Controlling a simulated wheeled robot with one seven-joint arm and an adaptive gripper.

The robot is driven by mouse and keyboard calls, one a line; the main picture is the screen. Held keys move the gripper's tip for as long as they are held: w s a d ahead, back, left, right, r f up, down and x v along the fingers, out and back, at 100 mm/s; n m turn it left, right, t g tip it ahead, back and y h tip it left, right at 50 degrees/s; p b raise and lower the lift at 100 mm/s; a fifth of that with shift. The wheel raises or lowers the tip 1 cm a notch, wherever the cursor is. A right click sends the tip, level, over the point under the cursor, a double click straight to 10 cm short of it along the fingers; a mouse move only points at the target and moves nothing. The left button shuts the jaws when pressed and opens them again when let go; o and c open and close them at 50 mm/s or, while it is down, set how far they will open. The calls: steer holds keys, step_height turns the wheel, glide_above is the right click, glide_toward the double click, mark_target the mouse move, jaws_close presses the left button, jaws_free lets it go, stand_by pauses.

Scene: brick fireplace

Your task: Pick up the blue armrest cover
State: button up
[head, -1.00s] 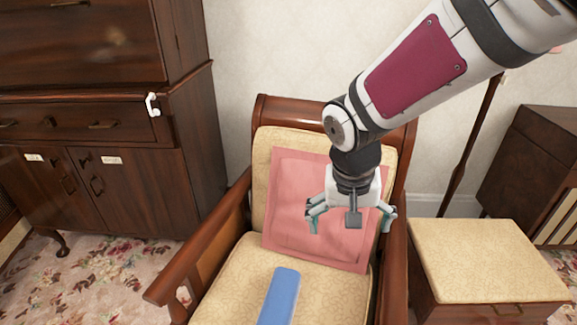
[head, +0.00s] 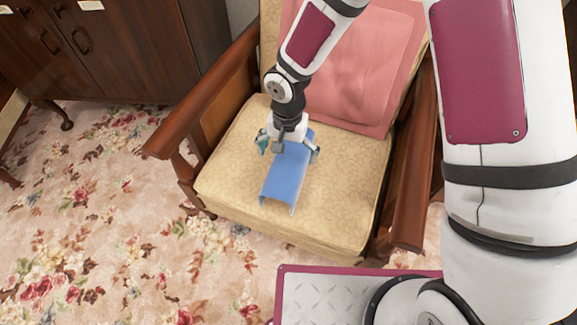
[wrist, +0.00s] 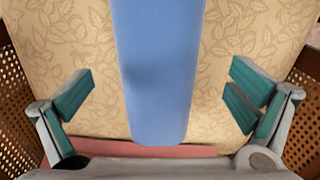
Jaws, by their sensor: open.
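The blue armrest cover (head: 287,178) lies on the cream patterned seat cushion (head: 235,165) of a wooden armchair. It is a long strip with sides bent down at its near end. My gripper (head: 288,150) is above its far part, with one finger on each side. In the wrist view the cover (wrist: 157,65) runs down the middle between the spread fingers of my gripper (wrist: 160,100). Clear gaps show between it and both fingers, so my gripper is open and holds nothing.
A pink cushion (head: 355,70) leans on the chair back behind my gripper. Wooden armrests stand at left (head: 205,90) and right (head: 414,180) of the seat. A dark cabinet (head: 140,50) is at the back left. Floral carpet (head: 90,220) lies open at the left.

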step_height(320, 180, down, 8)
steer(key=b, duration=0.3)
steer(key=shift+d+f, duration=0.1)
steer(key=c, duration=0.9)
